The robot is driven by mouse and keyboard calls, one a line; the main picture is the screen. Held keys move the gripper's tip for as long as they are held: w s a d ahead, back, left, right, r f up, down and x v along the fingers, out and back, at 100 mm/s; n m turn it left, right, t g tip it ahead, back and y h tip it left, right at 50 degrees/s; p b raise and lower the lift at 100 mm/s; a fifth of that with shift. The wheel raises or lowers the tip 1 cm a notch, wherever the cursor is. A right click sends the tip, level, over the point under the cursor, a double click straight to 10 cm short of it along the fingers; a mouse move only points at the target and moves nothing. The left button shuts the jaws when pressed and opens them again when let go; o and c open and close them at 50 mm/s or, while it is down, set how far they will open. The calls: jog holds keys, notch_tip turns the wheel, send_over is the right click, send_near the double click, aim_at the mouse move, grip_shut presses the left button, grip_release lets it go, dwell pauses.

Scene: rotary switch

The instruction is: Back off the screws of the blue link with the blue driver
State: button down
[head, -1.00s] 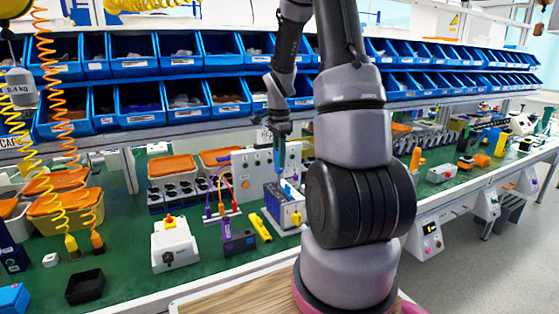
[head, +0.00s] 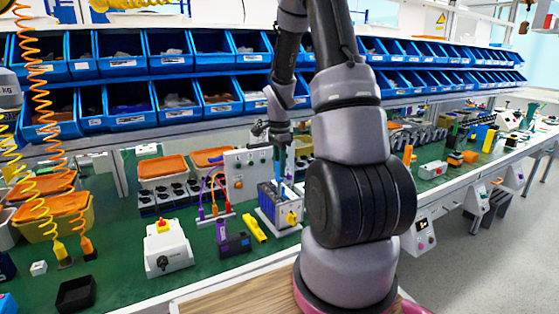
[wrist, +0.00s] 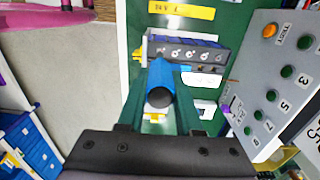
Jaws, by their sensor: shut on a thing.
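My gripper (head: 279,150) is shut on the blue driver (wrist: 160,82), which points down and away from the wrist camera.
A grey panel with several green buttons (wrist: 280,95) stands close on the right in the wrist view. Blue bins (head: 130,103) line the shelf behind.

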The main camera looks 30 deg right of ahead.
jog(key=shift+f, duration=0.5)
jog(key=m, duration=0.3)
jog(key=shift+a, duration=0.1)
jog(key=m, duration=0.8)
jog(key=shift+m, duration=0.3)
jog(key=m, duration=0.8)
jog(key=shift+m, duration=0.3)
jog(key=m, duration=0.8)
jog(key=shift+f+m, duration=0.1)
jog(key=shift+m, duration=0.3)
jog(key=m, duration=0.3)
